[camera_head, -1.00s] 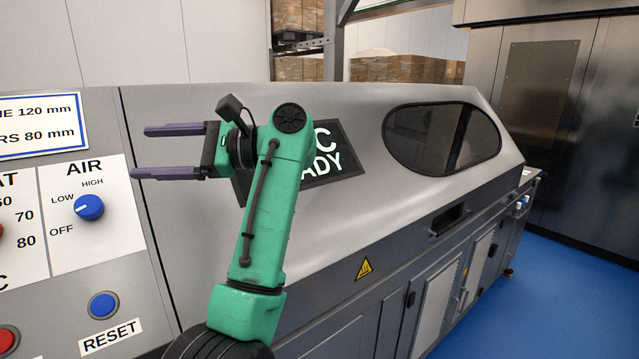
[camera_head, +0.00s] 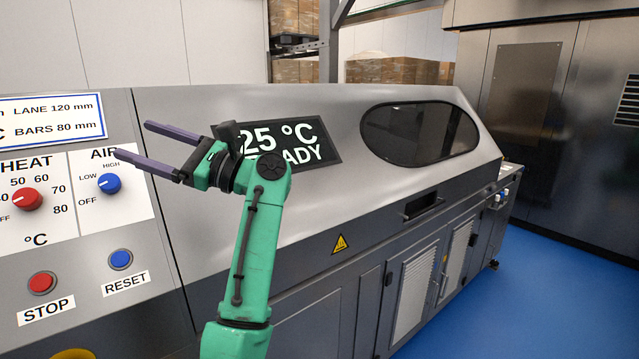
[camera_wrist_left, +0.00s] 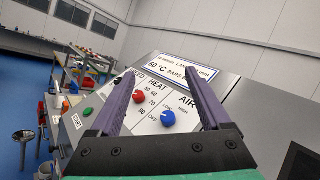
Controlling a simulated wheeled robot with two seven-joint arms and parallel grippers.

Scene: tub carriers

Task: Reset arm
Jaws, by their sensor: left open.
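My left gripper (camera_head: 146,147) is open and empty in the head view, held in front of the machine's sloped panel. Its purple fingers point left, toward the blue AIR knob (camera_head: 109,183), which sits just below the fingers in the picture. In the left wrist view both fingers stand apart, with the AIR knob (camera_wrist_left: 169,117) and red HEAT knob (camera_wrist_left: 139,97) showing between them. The green arm is bent upward, partly covering the display (camera_head: 290,145), which reads 25 °C and a partly hidden word ending in ADY. My right gripper is not in view.
The machine front carries a red STOP button (camera_head: 42,283), a blue RESET button (camera_head: 121,259) and a red HEAT knob (camera_head: 27,199). Blue floor (camera_head: 520,300) lies open at the right. Carts and tools (camera_wrist_left: 50,110) stand at the left in the wrist view.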

